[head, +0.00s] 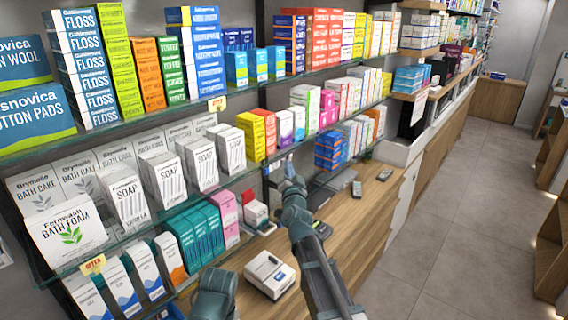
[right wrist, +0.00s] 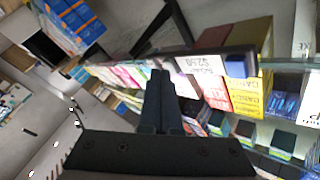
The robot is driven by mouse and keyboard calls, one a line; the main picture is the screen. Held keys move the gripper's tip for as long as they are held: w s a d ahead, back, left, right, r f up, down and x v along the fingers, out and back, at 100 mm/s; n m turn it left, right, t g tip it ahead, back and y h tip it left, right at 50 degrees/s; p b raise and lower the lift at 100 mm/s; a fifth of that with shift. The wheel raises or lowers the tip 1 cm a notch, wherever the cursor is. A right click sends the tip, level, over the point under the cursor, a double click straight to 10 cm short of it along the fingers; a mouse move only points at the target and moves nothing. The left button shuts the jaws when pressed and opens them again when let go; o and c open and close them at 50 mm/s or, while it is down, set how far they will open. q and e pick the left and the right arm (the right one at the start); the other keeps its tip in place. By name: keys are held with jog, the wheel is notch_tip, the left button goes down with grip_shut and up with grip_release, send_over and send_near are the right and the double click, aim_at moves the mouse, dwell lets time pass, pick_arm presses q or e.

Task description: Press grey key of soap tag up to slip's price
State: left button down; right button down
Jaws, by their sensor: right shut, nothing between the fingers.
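In the right wrist view a small white tag (right wrist: 201,64) hangs at the shelf edge, upside down in the picture. Its print seems to say soap above or below a row of digits, too small to read surely. I cannot make out its grey key. My right gripper (right wrist: 160,76) is shut and empty, its tips just left of the tag in that view; contact cannot be told. In the head view my right gripper (head: 288,168) is at the lower shelf edge. White soap boxes (head: 202,164) stand on that shelf. The slip cannot be picked out. My left gripper is out of view.
Yellow boxes (head: 251,136) and other packs crowd the shelf near my right gripper. The floor (head: 440,215) to the right is clear.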

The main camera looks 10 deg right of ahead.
jog(key=shift+s+d, duration=0.3)
jog(key=shift+s, duration=0.15)
jog(key=shift+s+d, duration=0.8)
jog(key=shift+s, duration=0.2)
jog(key=shift+s+d, duration=0.75)
jog(key=shift+s, duration=0.2)
jog(key=s+a+f+n+g+y+b, duration=0.2)
jog(key=s+a+f+n+g+b, duration=0.15)
jog(key=s+a+f+g, duration=0.6)
jog(key=s+a+f+n+g+y+b, duration=0.1)
jog(key=s+a+f+n+y+b, duration=0.35)
jog(key=f, duration=1.05)
jog(key=s+a+f+n+g+h+b, duration=0.1)
jog(key=s+f+g, duration=0.3)
jog(key=s, duration=0.6)
jog(key=s+a+f+n+g+h+b, duration=0.2)
jog(key=s+f+n+g+h, duration=0.1)
jog(key=s+f, duration=0.4)
jog(key=s+g+h, duration=0.1)
jog(key=s+g, duration=0.1)
jog(key=s, duration=0.1)
jog(key=shift+f+n, duration=0.3)
